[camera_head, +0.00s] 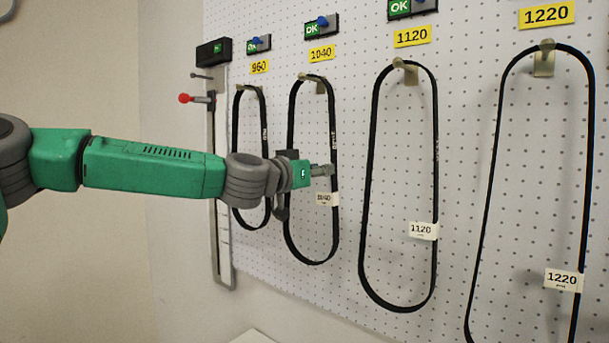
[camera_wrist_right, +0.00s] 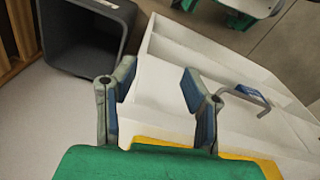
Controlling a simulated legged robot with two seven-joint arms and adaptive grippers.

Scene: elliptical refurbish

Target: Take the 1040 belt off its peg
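The 1040 belt (camera_head: 291,125) is a black loop hanging from its peg (camera_head: 318,84) under the yellow 1040 label (camera_head: 322,53). Its white 1040 tag (camera_head: 326,199) sits on the right strand. My left gripper (camera_head: 322,171) reaches in from the left, across the loop, with its fingertips by the right strand just above the tag. Whether the fingers are closed on the strand cannot be made out. My right gripper (camera_wrist_right: 158,88) is open and empty in the right wrist view, away from the belts.
The 960 belt (camera_head: 237,130) hangs left of the 1040 belt, partly behind my arm. The 1120 belt (camera_head: 368,170) and 1220 belt (camera_head: 487,180) hang right on the pegboard (camera_head: 465,130). A dark bin (camera_wrist_right: 85,50) and white unit (camera_wrist_right: 155,110) lie below my right gripper.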

